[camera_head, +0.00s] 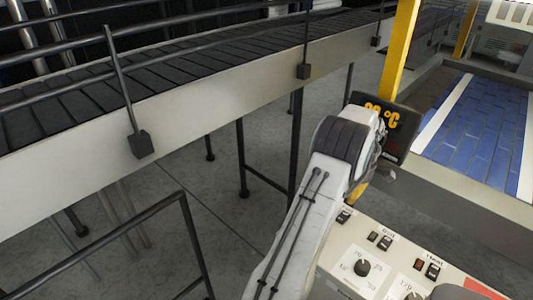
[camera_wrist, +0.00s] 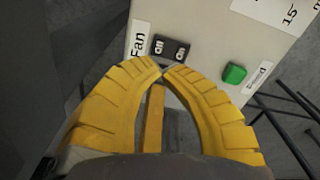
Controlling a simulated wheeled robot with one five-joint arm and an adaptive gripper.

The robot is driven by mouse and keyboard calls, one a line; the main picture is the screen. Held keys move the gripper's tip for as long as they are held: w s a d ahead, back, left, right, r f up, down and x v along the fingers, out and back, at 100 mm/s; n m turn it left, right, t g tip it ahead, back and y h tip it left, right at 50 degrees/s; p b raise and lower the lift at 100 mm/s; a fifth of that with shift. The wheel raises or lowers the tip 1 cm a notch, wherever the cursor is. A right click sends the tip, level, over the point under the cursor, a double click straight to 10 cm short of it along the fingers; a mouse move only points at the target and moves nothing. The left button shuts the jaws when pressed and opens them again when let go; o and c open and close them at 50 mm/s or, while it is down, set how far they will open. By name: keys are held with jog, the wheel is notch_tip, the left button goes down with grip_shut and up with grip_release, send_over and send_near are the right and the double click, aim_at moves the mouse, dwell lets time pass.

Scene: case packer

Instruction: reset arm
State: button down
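My arm rises through the middle of the head view, over the near side of a control panel (camera_head: 345,283). It hides most of my gripper there. In the wrist view my gripper's (camera_wrist: 162,70) yellow fingers curve together and their tips meet, with nothing seen between them. Past the tips is a pale panel face (camera_wrist: 205,22) with a black "Fan" switch pair (camera_wrist: 171,49) and a green button (camera_wrist: 234,73). The tips appear just below the switch pair in the picture; whether they touch it I cannot tell.
A conveyor (camera_head: 190,85) with dark slats and rails runs across the upper left. A dark display (camera_head: 402,128) with orange "°C" stands right beside my arm. A yellow post (camera_head: 399,50) rises behind it. A blue belt (camera_head: 480,130) lies at right. Grey floor shows at lower left beyond a black railing (camera_head: 150,212).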

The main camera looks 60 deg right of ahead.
dwell(0.3)
jog(key=w+a+r, duration=0.3)
jog(key=w+r, duration=0.1)
jog(key=w, duration=0.3)
jog(key=w+a+r, duration=0.3)
jog(key=w+r, duration=0.1)
jog(key=w, duration=0.3)
jog(key=w+a+r+m+t+h, duration=0.1)
jog(key=w+a+r, duration=0.2)
jog(key=w+a, duration=0.4)
jog(key=w+a+r+h, duration=0.1)
jog(key=w+a+r, duration=0.4)
jog(key=a, duration=0.4)
jog(key=w+a+r+m+t, duration=0.1)
jog(key=a+r+t, duration=0.1)
jog(key=a, duration=1.6)
jog(key=s+a+f+m+t+y, duration=0.1)
jog(key=s+a+f+y, duration=0.1)
jog(key=s+a, duration=0.5)
jog(key=a, duration=0.4)
jog(key=shift+f+t, duration=0.3)
jog(key=shift+a, duration=0.3)
